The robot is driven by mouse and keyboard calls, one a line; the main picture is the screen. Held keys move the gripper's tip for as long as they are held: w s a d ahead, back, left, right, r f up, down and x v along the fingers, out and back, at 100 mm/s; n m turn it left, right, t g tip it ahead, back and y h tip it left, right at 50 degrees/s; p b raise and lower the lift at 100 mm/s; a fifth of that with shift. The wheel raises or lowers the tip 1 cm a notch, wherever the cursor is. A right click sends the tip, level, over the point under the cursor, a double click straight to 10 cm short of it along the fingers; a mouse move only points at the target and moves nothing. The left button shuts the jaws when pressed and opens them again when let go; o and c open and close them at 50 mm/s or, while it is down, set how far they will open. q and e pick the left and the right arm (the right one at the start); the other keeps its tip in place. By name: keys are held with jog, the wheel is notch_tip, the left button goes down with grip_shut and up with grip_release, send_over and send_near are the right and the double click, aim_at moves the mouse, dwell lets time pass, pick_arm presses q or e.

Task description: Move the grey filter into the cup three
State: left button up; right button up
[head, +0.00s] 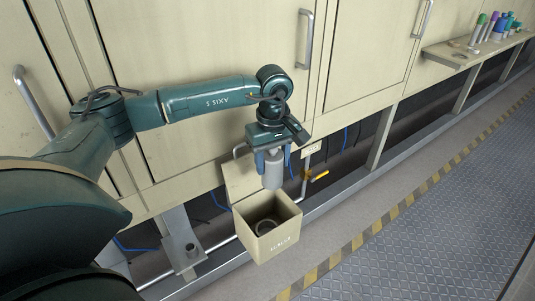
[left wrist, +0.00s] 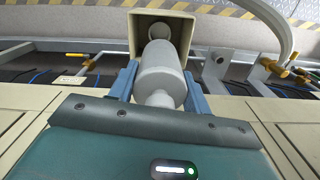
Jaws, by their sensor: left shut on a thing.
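The grey filter (head: 273,174) is a light grey cylinder with narrower ends. My left gripper (head: 273,160) is shut on it and holds it upright above an open-topped beige box (head: 273,241). In the left wrist view the filter (left wrist: 160,72) lies between the two blue fingers (left wrist: 160,88), with its far end pointing at the box mouth (left wrist: 134,30). A round grey ring-like thing (head: 266,226) shows inside the box. My right gripper is out of view.
Beige cabinet doors with metal handles (head: 305,40) stand close behind my left arm. A yellow-handled valve (head: 319,175) is right of the box. A grey bracket (head: 183,247) is left of it. A shelf (head: 452,57) with several coloured bottles is far right. The walkway (head: 430,215) is clear.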

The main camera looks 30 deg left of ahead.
pick_arm(q)
jog(key=s+d, duration=0.3)
jog(key=d, duration=0.4)
jog(key=shift+d, duration=0.15)
dwell(0.7)
